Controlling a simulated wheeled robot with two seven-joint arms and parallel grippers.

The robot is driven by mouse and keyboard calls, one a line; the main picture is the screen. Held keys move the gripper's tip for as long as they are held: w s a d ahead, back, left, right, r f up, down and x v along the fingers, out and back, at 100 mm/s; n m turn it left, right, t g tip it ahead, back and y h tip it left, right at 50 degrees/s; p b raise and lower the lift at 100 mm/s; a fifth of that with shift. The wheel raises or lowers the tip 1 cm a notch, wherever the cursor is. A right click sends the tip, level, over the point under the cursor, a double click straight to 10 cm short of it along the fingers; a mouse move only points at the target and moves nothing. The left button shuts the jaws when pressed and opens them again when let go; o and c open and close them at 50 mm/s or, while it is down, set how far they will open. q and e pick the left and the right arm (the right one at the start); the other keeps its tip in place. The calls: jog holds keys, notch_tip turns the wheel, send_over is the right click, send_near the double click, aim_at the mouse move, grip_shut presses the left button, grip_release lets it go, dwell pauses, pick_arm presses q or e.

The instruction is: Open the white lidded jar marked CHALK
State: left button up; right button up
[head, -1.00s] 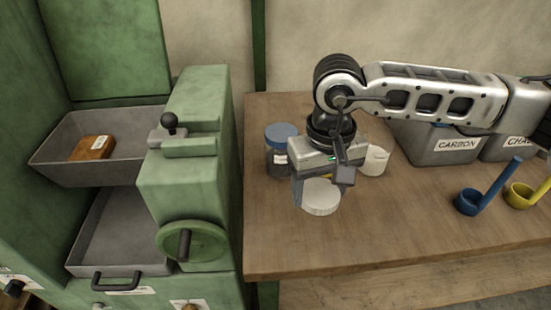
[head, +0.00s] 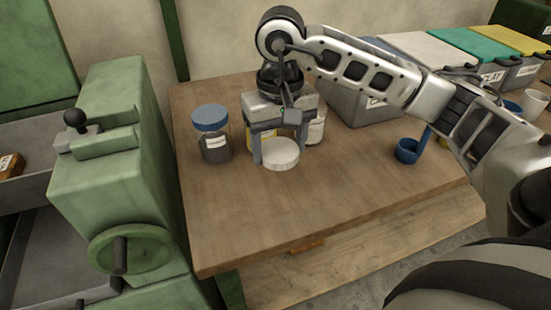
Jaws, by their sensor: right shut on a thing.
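My right gripper (head: 280,151) points down over the left part of the wooden table, its two fingers on either side of a round white lid (head: 281,156). It is shut on this lid. No jar body shows below the lid, and I cannot tell how high it is above the table. Behind the fingers stand a partly hidden jar with yellow on it (head: 262,139) and a pale jar with a label (head: 317,128). I cannot read the word CHALK on either. My left gripper is not in view.
A blue-lidded jar (head: 211,134) stands just left of the gripper. A blue scoop (head: 408,151) and several lidded bins are at the right and back. A green machine with a handwheel (head: 130,249) borders the table's left edge. The table front (head: 330,205) is clear.

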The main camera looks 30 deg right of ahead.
send_over(276, 172)
jog(key=f, duration=0.4)
jog(key=shift+s+a+f, duration=0.15)
jog(key=shift+s+f, duration=0.1)
notch_tip(276, 172, down, 3)
jog(key=shift+w+f, duration=0.15)
jog(key=shift+f, duration=0.3)
jog(key=o, duration=1.1)
jog(key=shift+r+p, duration=0.25)
jog(key=shift+p, duration=0.05)
jog(key=shift+w+r, duration=0.1)
jog(key=shift+r, duration=0.25)
notch_tip(276, 172, up, 11)
jog(key=shift+r, duration=0.1)
